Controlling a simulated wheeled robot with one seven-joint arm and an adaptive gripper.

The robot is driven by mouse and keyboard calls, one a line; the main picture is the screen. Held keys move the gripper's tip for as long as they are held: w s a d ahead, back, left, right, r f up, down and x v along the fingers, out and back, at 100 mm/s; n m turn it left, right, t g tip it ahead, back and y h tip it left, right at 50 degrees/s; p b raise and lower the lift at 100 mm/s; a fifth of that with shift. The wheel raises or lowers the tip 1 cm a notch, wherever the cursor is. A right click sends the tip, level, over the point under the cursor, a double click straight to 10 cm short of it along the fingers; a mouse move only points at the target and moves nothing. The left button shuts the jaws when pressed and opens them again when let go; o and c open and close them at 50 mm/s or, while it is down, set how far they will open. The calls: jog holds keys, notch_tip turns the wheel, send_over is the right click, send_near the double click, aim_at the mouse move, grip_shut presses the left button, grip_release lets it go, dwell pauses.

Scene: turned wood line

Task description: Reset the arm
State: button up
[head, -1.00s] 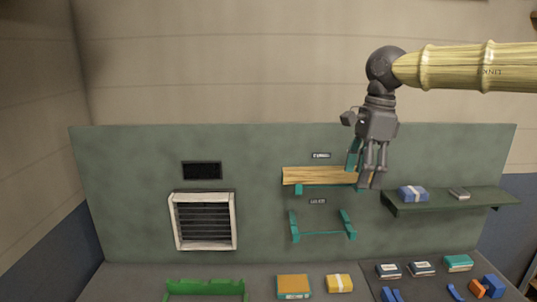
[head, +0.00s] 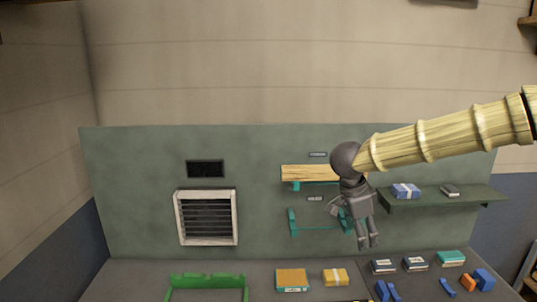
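My gripper (head: 369,243) hangs at the end of my wood-coloured arm, right of centre in the head view, with its fingers pointing down. It is in front of the green back panel, left of the shelf. The two fingers show close together and small, and I cannot tell whether they are apart. I see nothing held between them. My gripper and wrist cover the right end of a wooden plank (head: 318,173) and part of the lower teal bracket (head: 293,222).
The green panel (head: 130,200) carries a louvred vent (head: 207,218), a dark display (head: 206,169) and a shelf (head: 440,198) with a blue packet (head: 405,191). On the bench are a green tray (head: 207,279), an orange box (head: 292,279), a yellow packet (head: 335,276) and several small boxes and blue parts.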

notch_tip(320, 180, down, 15)
jog(key=d+n+t+h, duration=0.1)
jog(key=d+n+h, duration=0.1)
jog(key=s+a+f+n+t, duration=0.1)
jog(key=s+f+n, duration=0.25)
jog(key=f, duration=0.45)
jog(key=s+f+n+t, duration=0.2)
jog(key=s+f+n, duration=0.15)
jog(key=f, duration=0.55)
jog(key=s+a+f+n+g+y, duration=0.1)
jog(key=s+f+n+g+y, duration=0.3)
jog(key=s, duration=0.7)
jog(key=s+a+f+n+t, duration=0.1)
jog(key=s+f, duration=0.5)
jog(key=s, duration=0.5)
jog(key=s+a+f+n+g+y, duration=0.1)
jog(key=s+f+n+g, duration=0.3)
jog(key=s, duration=0.7)
notch_tip(320, 180, down, 16)
jog(key=m+t+b, duration=0.1)
jog(key=b, duration=1.4)
jog(key=shift+t, duration=0.4)
jog(key=shift+w+r, duration=0.1)
jog(key=shift+r, duration=0.05)
